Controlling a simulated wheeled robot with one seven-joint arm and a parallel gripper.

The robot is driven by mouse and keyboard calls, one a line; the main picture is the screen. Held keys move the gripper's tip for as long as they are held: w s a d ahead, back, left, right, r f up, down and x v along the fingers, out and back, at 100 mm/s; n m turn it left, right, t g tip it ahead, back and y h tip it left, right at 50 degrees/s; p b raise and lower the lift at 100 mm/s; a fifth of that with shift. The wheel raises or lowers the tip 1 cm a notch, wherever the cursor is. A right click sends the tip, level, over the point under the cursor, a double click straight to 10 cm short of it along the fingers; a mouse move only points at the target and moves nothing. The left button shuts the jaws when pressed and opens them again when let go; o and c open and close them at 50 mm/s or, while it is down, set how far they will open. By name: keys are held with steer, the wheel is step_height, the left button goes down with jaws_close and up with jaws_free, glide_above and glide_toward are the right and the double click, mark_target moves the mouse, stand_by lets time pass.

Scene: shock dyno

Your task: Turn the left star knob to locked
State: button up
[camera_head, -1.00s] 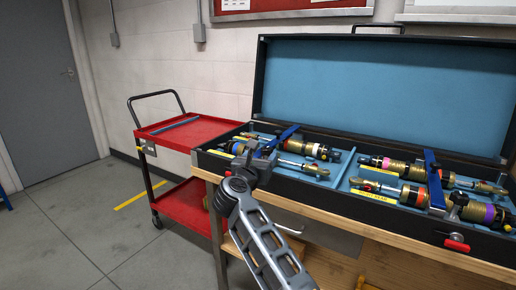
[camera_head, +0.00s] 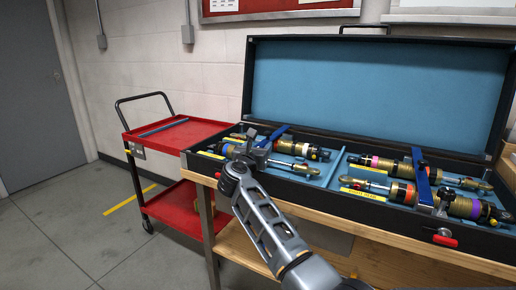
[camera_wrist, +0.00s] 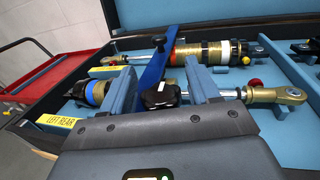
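The left star knob (camera_wrist: 159,96) is black and sits at the near end of a blue clamp bar (camera_wrist: 156,66) in the wrist view. The bar crosses over the left shock absorbers, and its far end shows in the head view (camera_head: 279,131). My gripper (camera_wrist: 162,90) is open, with one finger on each side of the knob and small gaps visible. Whether a finger touches it I cannot tell. In the head view my gripper (camera_head: 252,146) hides the knob. A yellow "LEFT REAR" label (camera_wrist: 60,122) lies left of the gripper.
The open black case (camera_head: 340,200) with blue foam stands on a wooden bench (camera_head: 390,236). A second blue bar (camera_head: 421,180) crosses the right shocks. A red latch handle (camera_head: 445,241) is on the case front. A red cart (camera_head: 165,136) stands at left.

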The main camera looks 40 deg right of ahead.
steer(key=c, duration=0.8)
steer(key=shift+c, duration=0.2)
